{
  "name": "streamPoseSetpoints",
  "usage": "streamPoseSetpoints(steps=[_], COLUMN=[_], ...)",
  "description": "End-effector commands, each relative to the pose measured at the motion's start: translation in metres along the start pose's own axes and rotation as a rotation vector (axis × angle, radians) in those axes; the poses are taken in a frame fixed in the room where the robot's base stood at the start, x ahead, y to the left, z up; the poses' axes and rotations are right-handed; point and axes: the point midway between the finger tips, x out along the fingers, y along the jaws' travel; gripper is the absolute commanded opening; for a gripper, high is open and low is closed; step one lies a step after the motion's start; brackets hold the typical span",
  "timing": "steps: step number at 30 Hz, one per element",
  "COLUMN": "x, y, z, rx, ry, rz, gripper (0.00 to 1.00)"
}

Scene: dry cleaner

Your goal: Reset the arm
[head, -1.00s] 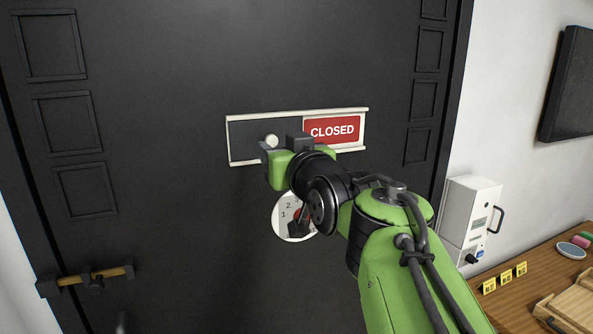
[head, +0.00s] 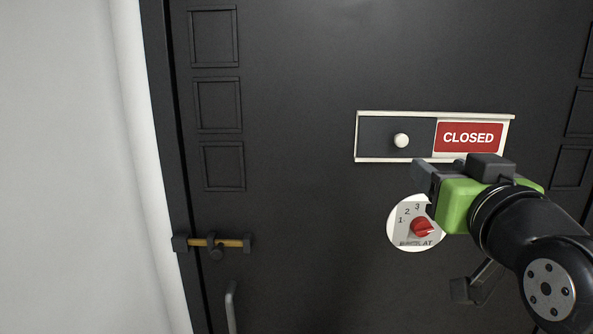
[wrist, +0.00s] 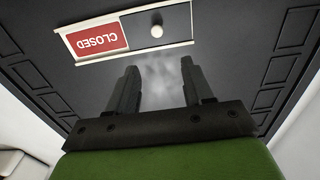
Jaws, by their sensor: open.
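My gripper (head: 422,180) is open and empty in front of the dark door, at the right of the head view. In the wrist view its two fingers (wrist: 160,88) stand apart with only door surface between them. It is just below the sliding sign (head: 395,157), which has a grey slider with a white knob (head: 401,140) on the left and a red CLOSED panel (head: 468,137) on the right. The gripper looks apart from the knob. The sign also shows upside down in the wrist view (wrist: 97,39).
A round white dial with a red knob (head: 422,228) is on the door below the sign, partly behind my gripper. A brass bolt (head: 222,243) sits at the door's left edge, with a handle (head: 231,305) below it. A pale wall (head: 70,160) is at left.

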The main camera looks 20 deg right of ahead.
Motion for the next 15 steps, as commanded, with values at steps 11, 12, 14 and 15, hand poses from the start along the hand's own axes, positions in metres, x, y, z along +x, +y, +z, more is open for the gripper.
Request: streamPoseSetpoints(steps=[11,12,14,15], x=[-0.058,-0.075,-0.100,-0.115], y=[-0.099,-0.105,-0.110,-0.111], z=[0.202,0.227,0.259,0.276], rx=[-0.022,-0.045,-0.082,-0.106], ry=[-0.665,-0.756,-0.876,-0.942], rz=[-0.217,-0.235,-0.251,-0.256], gripper=[0.51,0.51,0.51,0.51])
